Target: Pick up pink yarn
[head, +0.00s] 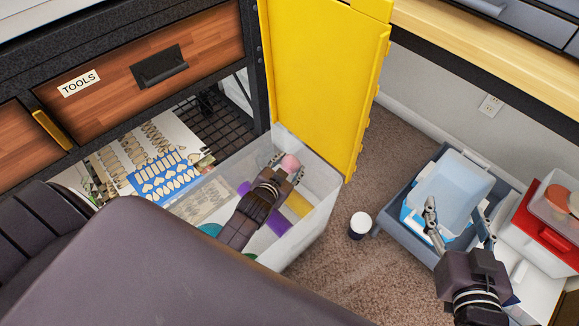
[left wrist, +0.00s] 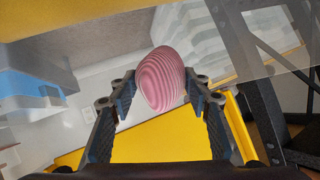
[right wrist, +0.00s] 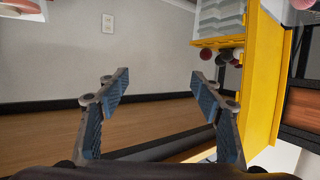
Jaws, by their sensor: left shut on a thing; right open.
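The pink yarn (head: 289,163) is a small ridged ball, and it also shows large in the left wrist view (left wrist: 162,80). My left gripper (head: 281,169) is shut on the pink yarn, with a fingertip at each side of it. In the head view it is over the clear plastic bin (head: 318,213), near the bin's far end. Whether the yarn touches the bin is hard to tell. My right gripper (head: 459,222) is open and empty, in front of the grey bin at the right; its spread fingers also show in the right wrist view (right wrist: 158,88).
A yellow cabinet door (head: 325,75) stands open just behind the clear bin. A grey bin (head: 401,245) with blue containers and a red box (head: 541,232) are at the right. A wooden TOOLS drawer (head: 200,55) is at the upper left.

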